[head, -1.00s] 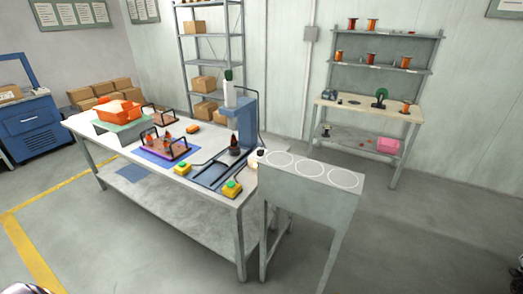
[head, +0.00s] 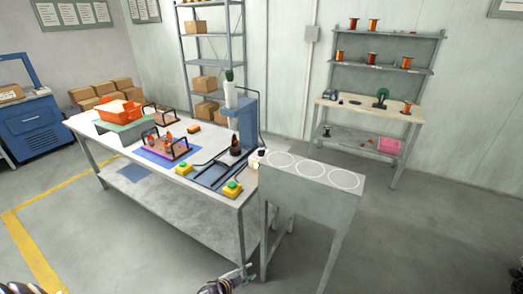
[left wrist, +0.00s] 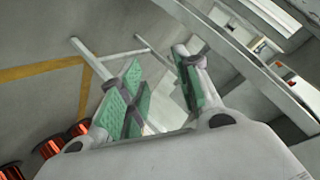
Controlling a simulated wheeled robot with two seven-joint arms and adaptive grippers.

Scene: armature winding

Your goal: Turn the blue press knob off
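The blue press (head: 247,122) stands at the back right of the workbench, with a white cylinder with a green top on its front. A knob on the press is too small to make out for certain, so I cannot tell how it is set. My left gripper (head: 247,271) is low at the bottom of the head view, in front of the workbench and well apart from the press. In the left wrist view its green-padded fingers (left wrist: 158,92) are spread with nothing between them. My right gripper is not in view.
The workbench (head: 175,205) carries yellow boxes with green buttons (head: 232,188), a blue mat with a fixture, and an orange bin (head: 121,112). A grey stand (head: 310,203) with three white circles adjoins its right end. Copper spools (left wrist: 48,147) show in the left wrist view. Floor in front is clear.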

